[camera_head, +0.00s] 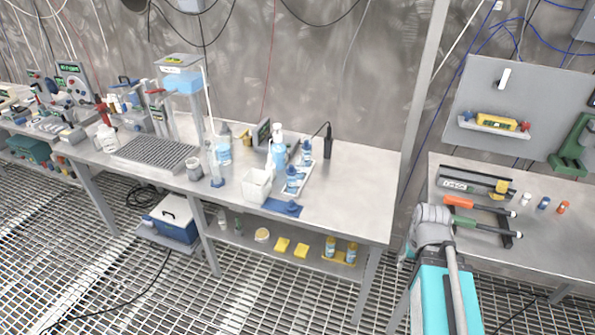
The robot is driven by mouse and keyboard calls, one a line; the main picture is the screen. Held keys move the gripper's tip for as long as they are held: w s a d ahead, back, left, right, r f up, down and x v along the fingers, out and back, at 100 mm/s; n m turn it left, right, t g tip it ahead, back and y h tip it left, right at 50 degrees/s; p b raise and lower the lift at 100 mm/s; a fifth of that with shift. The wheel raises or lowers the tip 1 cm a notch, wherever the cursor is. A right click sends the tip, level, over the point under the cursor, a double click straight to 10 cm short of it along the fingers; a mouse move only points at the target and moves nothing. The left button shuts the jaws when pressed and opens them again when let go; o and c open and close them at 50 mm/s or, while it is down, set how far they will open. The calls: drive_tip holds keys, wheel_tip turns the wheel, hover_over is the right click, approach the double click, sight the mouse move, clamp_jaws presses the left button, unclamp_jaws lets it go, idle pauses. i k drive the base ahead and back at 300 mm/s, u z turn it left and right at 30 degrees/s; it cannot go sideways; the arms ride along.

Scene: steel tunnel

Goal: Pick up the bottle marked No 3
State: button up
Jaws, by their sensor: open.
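I cannot read a No 3 mark on any bottle. Two small bottles with blue parts, a nearer one (292,182) and a farther one (306,154), stand on a white tray (307,180) on the bench. Another clear and blue bottle (222,148) stands to the left. Two yellow-banded bottles (330,247) (351,253) stand on the shelf below. My arm rises at the lower right, in front of the gap between two benches. My gripper does not show.
The steel bench (350,207) is clear at its right end. A white open box (257,186), a blue cloth-like piece (283,207) and a dark upright device (328,142) stand near the tray. The right bench (560,240) holds tools. A post (425,80) rises between the benches.

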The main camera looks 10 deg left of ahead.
sight(299, 168)
drive_tip(key=u, duration=0.05)
drive_tip(key=i, duration=0.95)
drive_tip(key=z, duration=0.05)
